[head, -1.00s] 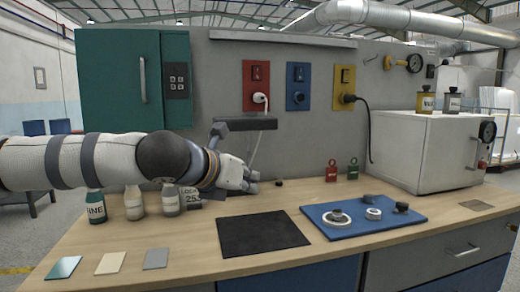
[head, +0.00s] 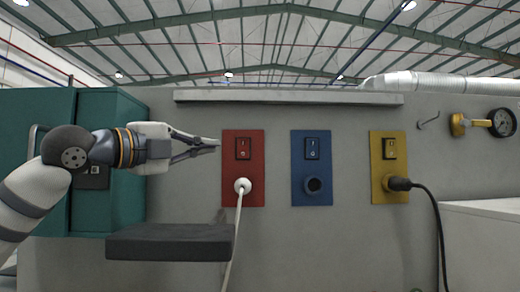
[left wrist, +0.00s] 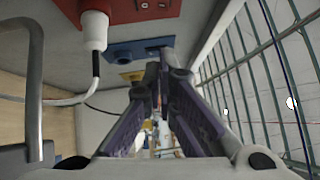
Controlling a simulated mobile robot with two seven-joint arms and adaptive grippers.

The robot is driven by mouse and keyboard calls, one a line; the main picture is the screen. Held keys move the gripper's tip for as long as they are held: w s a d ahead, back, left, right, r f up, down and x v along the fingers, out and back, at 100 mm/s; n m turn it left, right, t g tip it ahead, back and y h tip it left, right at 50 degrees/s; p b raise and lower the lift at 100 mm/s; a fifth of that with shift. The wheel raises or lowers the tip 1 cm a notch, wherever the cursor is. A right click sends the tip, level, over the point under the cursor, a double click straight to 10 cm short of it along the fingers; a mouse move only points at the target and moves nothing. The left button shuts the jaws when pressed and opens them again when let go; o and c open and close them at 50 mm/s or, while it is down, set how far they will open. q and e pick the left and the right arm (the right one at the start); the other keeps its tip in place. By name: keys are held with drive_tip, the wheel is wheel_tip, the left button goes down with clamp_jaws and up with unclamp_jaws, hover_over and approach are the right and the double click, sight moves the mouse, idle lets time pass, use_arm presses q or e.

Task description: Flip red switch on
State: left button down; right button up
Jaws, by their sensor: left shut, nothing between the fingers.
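In the left wrist view the closed fingers (left wrist: 158,72) show in the middle, and the red plate (left wrist: 120,10) is at the top with the plug beneath. I cannot tell whether the fingertips touch anything. My right gripper is not in view.
A blue plate (head: 311,168) with a switch and empty socket and a yellow plate (head: 389,167) with a black plug are to the right. A green cabinet (head: 118,175) stands left behind my arm. A dark shelf (head: 170,243) juts out below the gripper.

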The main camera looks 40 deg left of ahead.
use_arm(q)
approach(243, 149)
drive_tip(key=w+d+r, duration=0.1)
drive_tip(key=w+d, duration=0.2)
drive_tip(key=d, duration=0.2)
drive_tip(key=w+a, duration=0.1)
drive_tip(key=w, duration=0.1)
drive_tip(key=shift+w+a+r, duration=0.3)
drive_tip(key=shift+w+a, duration=0.05)
drive_tip(key=shift+a, duration=0.05)
drive_tip(key=shift+w+a+r, duration=0.1)
drive_tip(key=shift+w+a, duration=0.15)
drive_tip(key=shift+w, duration=0.1)
drive_tip(key=shift+w, duration=0.1)
